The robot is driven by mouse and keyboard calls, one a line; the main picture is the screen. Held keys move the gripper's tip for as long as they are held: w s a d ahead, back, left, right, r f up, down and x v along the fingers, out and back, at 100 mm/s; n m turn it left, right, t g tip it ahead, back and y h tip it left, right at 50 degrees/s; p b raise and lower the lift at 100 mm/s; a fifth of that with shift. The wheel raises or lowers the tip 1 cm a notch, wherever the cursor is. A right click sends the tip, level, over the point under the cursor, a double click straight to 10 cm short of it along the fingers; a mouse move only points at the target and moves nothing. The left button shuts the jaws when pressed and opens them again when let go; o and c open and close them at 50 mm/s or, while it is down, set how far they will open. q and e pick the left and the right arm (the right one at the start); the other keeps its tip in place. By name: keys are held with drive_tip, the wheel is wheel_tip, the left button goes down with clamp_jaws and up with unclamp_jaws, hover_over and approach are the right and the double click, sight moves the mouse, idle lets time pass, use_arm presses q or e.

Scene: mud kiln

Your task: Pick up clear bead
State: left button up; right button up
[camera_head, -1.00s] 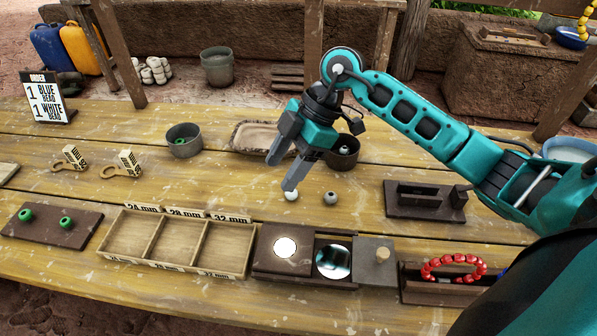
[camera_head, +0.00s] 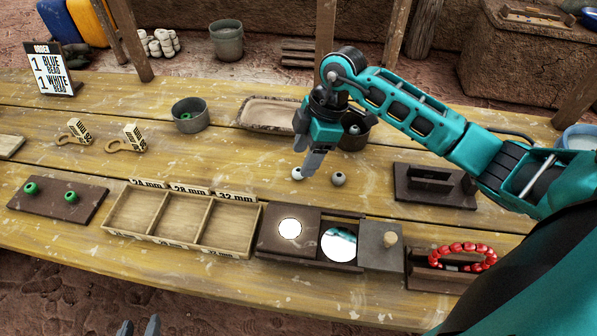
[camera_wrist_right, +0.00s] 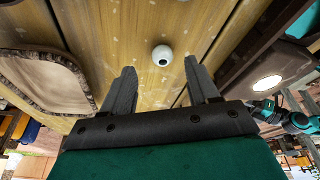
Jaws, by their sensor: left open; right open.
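A pale, whitish bead (camera_head: 298,173) and a greyer bead (camera_head: 339,178) lie loose on the wooden table; I cannot tell surely which is the clear one. My right gripper (camera_head: 308,166) points down, open, with its fingers just above and beside the pale bead. In the right wrist view, one pale bead (camera_wrist_right: 162,54) with a dark hole lies beyond and between the open, empty fingertips (camera_wrist_right: 158,78); which of the two it is, I cannot tell. My left gripper (camera_head: 139,326) is open at the bottom edge, with only its fingertips showing.
A sorting tray (camera_head: 197,250) with three compartments and a dark box with a lit circle (camera_head: 290,229) stand in front. Behind the gripper are a dark cup (camera_head: 355,136) and a shallow tray (camera_head: 262,121). A dark stand (camera_head: 433,187) is at right.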

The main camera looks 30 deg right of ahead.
drive_tip(key=x, duration=0.4)
drive_tip(key=shift+s, duration=0.15)
drive_tip(key=shift+r, duration=0.1)
drive_tip(key=shift+c, duration=0.3)
drive_tip(key=c, duration=1)
